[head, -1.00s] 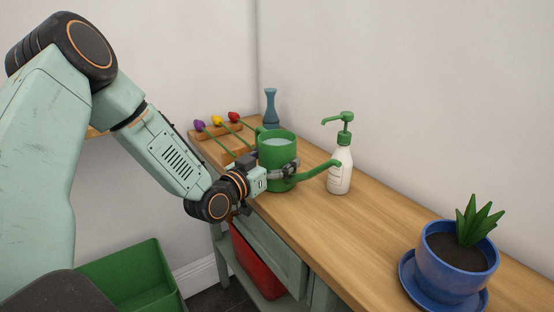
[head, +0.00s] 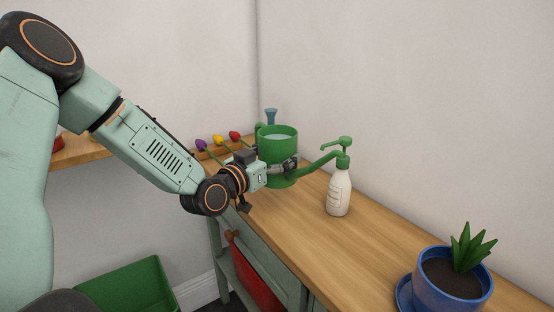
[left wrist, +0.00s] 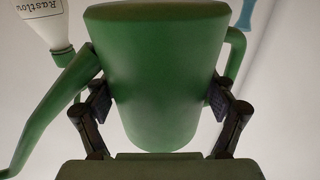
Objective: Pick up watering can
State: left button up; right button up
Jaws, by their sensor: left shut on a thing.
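The green watering can (head: 277,146) has a curved spout to the right and a handle at its left, with pale liquid showing inside its open top. My left gripper (head: 280,168) is shut on the can's body, and the can is upright. In the left wrist view the can (left wrist: 155,85) fills the middle, with a finger of the left gripper (left wrist: 157,105) against each side. The can appears raised above the wooden bench. My right gripper is not in view.
A white spray bottle (head: 339,192) with a green pump stands close to the spout tip. A blue pot (head: 446,292) with a plant stands at front right. A blue vase (head: 271,116) and several colored tulips (head: 218,140) are behind. A green crate (head: 130,287) is below left.

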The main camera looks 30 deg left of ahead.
pick_arm(q)
jog(key=shift+r+p, duration=0.4)
jog(key=shift+r, duration=0.85)
jog(key=shift+r, duration=0.1)
